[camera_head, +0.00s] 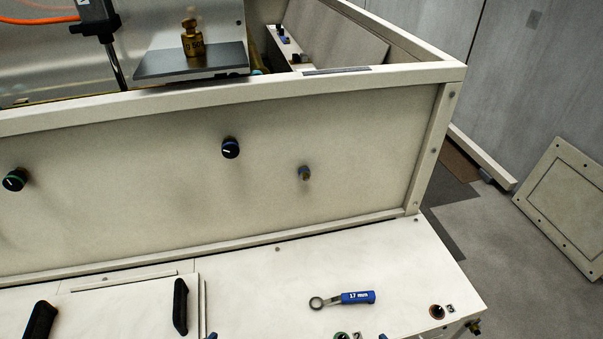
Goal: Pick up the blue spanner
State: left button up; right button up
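The blue spanner (357,297) lies flat on the white ledge (250,285) in the lower middle of the head view. Its blue handle is marked "17 mm" and points right. Its grey metal ring end points left. Nothing touches or covers it. I can make out neither my left nor my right gripper in this view.
A panel with dark knobs (230,148) and a small brass fitting (305,173) rises behind the ledge. Two black handles (180,307) stand at the lower left. Numbered round fittings (437,311) sit near the ledge's front edge. A brass weight (193,40) stands on a grey plate above.

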aim_at(369, 296)
jog(key=l+u, duration=0.25)
jog(key=l, duration=0.65)
jog(key=l+u, duration=0.2)
jog(key=l, duration=0.7)
jog(key=l+u, duration=0.25)
jog(key=l, duration=0.65)
